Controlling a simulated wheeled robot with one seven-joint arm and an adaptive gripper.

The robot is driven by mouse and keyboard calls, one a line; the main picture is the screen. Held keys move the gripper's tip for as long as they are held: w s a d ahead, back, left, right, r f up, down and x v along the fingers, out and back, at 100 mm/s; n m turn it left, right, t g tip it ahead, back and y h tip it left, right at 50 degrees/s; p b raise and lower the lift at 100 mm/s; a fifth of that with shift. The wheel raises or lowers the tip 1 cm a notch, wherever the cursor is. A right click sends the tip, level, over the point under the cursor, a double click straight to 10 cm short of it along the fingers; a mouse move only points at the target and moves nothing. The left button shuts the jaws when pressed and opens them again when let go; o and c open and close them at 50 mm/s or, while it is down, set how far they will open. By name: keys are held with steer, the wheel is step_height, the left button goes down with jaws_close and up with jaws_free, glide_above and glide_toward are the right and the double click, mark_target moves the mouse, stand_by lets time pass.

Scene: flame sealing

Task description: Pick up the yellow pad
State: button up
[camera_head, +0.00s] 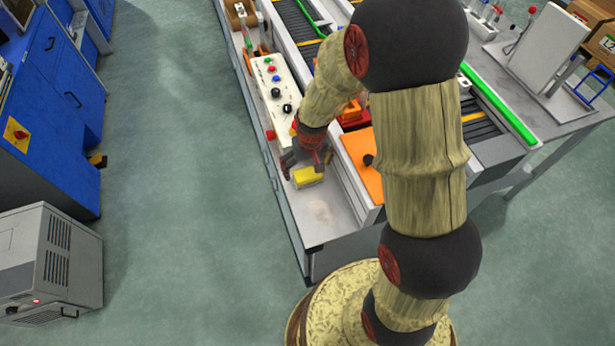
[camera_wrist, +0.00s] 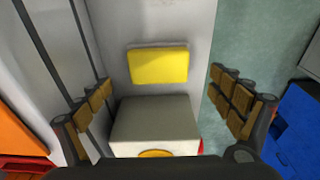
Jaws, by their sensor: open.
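The yellow pad (camera_head: 308,177) lies on the near end of the grey table (camera_head: 318,222), close to its left edge. In the wrist view the yellow pad (camera_wrist: 158,65) is a flat rectangle beyond a grey-white block (camera_wrist: 155,122). My gripper (camera_head: 305,168) is just above and beside the pad in the head view. In the wrist view my gripper (camera_wrist: 165,95) has its two fingers spread wide, left and right, with nothing held between them. The pad shows in the gap between the fingers, toward their far side. I cannot tell the exact height above it.
A white control panel (camera_head: 272,88) with knobs and buttons stands farther along the table's left edge. An orange panel (camera_head: 361,160) is right of the pad. Blue cabinets (camera_head: 55,105) and a grey machine (camera_head: 50,268) stand across the clear floor at left.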

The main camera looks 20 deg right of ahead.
mark_target(308, 173)
step_height(308, 173, down, 5)
steer(key=shift+w+d+r+b, duration=0.1)
steer(key=shift+w+b, duration=0.05)
steer(key=shift+b, duration=0.85)
steer(key=shift+r, duration=0.1)
steer(key=shift+c, duration=0.7)
steer(key=c, duration=1.1)
